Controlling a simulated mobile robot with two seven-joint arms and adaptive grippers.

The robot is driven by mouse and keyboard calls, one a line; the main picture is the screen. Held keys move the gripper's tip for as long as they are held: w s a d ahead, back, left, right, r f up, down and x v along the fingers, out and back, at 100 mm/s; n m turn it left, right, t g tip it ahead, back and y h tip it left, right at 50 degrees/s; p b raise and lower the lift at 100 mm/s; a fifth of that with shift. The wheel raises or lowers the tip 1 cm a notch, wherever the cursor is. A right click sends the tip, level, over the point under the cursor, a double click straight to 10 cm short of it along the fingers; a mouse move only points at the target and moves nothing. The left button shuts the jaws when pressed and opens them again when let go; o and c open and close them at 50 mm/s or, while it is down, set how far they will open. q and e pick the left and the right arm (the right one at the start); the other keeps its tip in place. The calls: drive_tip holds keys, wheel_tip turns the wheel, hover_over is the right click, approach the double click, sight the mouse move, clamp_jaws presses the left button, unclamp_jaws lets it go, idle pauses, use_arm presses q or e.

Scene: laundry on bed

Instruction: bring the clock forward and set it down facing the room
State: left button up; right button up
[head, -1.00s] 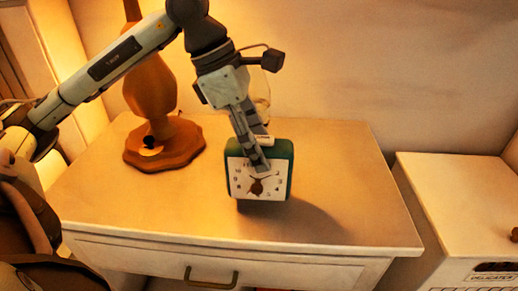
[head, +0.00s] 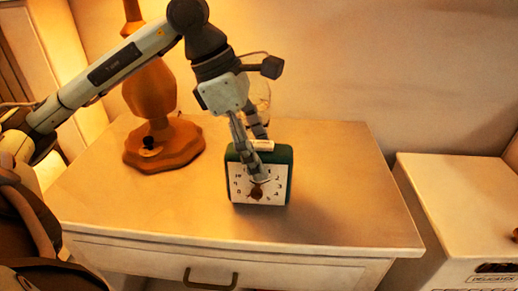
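The clock (head: 275,192) is a green, boxy clock with a white face and dark numerals. It stands upright at the middle of the nightstand top, its face towards me and the front edge. My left gripper (head: 259,160) reaches down over it from above. One finger is in front of the face and hides part of it; the other goes down behind the clock's top. The fingers look spread apart, with a gap between them, so the gripper appears open around the clock. The clock's back is hidden. My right gripper is not in view.
An orange-brown lamp (head: 150,88) stands on the nightstand (head: 340,190) at the back left, close to my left arm. A clear glass (head: 263,92) shows partly behind the gripper. The top is bare right and front of the clock. A white box (head: 460,200) stands to the right.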

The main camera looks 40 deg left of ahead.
use_arm(q)
drive_tip(key=shift+r, duration=0.35)
drive_tip(key=p+v, duration=0.1)
drive_tip(key=v, duration=0.6)
drive_tip(key=shift+a, duration=0.1)
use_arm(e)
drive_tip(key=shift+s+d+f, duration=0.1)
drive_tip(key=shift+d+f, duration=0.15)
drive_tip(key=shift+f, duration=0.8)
